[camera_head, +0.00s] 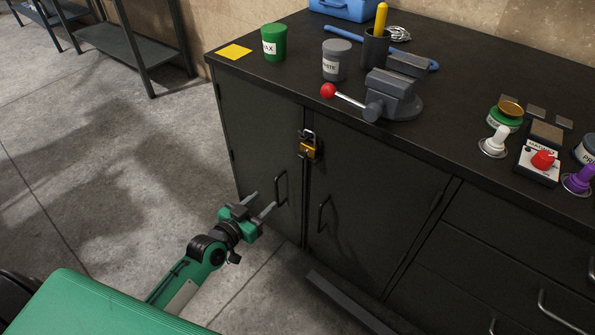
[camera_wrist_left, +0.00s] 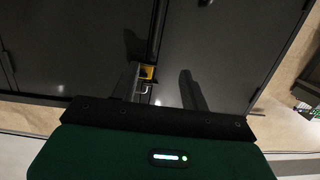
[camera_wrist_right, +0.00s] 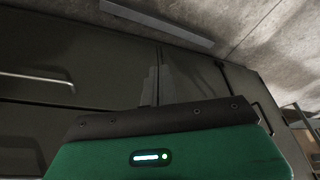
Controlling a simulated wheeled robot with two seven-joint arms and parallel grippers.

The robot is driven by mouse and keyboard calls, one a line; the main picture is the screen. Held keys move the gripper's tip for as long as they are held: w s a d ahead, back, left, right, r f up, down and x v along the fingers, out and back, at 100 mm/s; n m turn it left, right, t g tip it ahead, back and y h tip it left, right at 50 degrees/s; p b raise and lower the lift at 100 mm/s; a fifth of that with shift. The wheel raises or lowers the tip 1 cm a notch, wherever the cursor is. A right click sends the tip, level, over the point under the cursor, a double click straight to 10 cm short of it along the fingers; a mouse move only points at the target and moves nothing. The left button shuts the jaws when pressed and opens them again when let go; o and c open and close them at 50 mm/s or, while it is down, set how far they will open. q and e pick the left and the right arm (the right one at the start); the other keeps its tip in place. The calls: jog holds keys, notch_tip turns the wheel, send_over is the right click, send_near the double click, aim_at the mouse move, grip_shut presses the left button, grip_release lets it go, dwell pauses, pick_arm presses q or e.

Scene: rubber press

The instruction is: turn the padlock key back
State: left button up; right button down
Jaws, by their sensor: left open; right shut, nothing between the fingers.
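A brass padlock (camera_head: 311,151) with a grey shackle hangs at the seam between the two dark cabinet doors, just under the worktop. It also shows in the left wrist view as a yellow block (camera_wrist_left: 148,72), partly hidden by a finger. The key is too small to make out. My left gripper (camera_head: 262,202) is open and empty, below and left of the padlock and apart from it in the head view. Its spread fingers show in the left wrist view. My right gripper (camera_wrist_right: 157,84) is shut and empty in front of dark cabinet fronts. It is outside the head view.
The left door handle (camera_head: 281,188) is close to my left gripper; the right door handle (camera_head: 323,213) stands out too. On the worktop (camera_head: 290,97) are a vise (camera_head: 393,94), a green tin (camera_head: 274,43) and a grey tin (camera_head: 336,60). Free floor lies left of the cabinet.

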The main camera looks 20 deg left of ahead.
pick_arm(q)
jog(key=t+h+b, duration=0.1)
jog(key=t, duration=0.1)
send_near(300, 157)
jog(key=x, duration=0.8)
jog(key=shift+w+m, duration=0.25)
jog(key=shift+m, duration=0.15)
pick_arm(e)
jog(key=v, duration=0.5)
jog(key=shift+r, duration=0.25)
pick_arm(q)
jog(key=shift+d, duration=0.1)
grip_shut()
